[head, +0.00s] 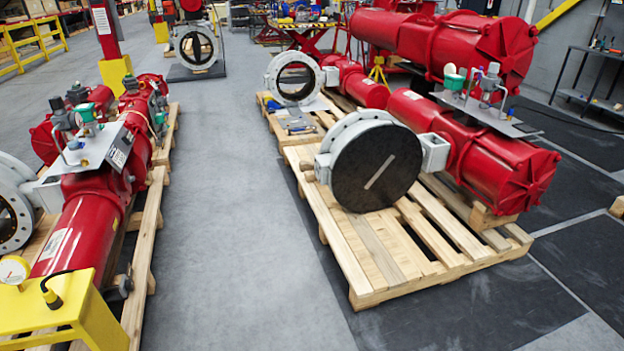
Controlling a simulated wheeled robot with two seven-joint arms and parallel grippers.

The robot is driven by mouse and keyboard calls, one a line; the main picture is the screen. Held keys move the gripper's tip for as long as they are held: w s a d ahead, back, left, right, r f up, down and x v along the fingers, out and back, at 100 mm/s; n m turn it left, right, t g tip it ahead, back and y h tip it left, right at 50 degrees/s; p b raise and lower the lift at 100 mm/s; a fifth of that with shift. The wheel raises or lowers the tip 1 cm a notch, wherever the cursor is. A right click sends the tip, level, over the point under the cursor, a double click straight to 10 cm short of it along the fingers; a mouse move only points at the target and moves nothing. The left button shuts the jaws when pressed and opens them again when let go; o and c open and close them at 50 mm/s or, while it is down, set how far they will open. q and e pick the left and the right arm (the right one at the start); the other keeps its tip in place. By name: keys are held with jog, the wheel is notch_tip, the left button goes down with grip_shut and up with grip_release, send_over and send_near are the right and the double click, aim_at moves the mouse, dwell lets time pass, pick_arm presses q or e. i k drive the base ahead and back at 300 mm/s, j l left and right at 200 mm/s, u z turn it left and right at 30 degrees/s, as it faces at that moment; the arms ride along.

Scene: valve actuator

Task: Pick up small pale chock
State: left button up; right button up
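A small pale wooden block (617,207) lies on the dark floor mat at the right edge of the head view, partly cut off by the frame. Another pale wooden block (492,219) sits on the near right pallet, against the underside of the red actuator cylinder. I cannot tell which of them is the small pale chock. Neither of my grippers is in view.
A wooden pallet (372,262) carries a valve with a dark disc (378,168) and a red actuator (500,165). Red actuators on pallets line the left, beside a yellow stand (70,310). The grey aisle (235,210) between is clear. A dark bench (590,80) stands back right.

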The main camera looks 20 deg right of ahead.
aim_at(309, 177)
jog(key=i, duration=4.95)
jog(key=i+z, duration=0.15)
jog(key=i, duration=0.4)
jog(key=i+j+z, duration=0.15)
jog(key=i, duration=0.35)
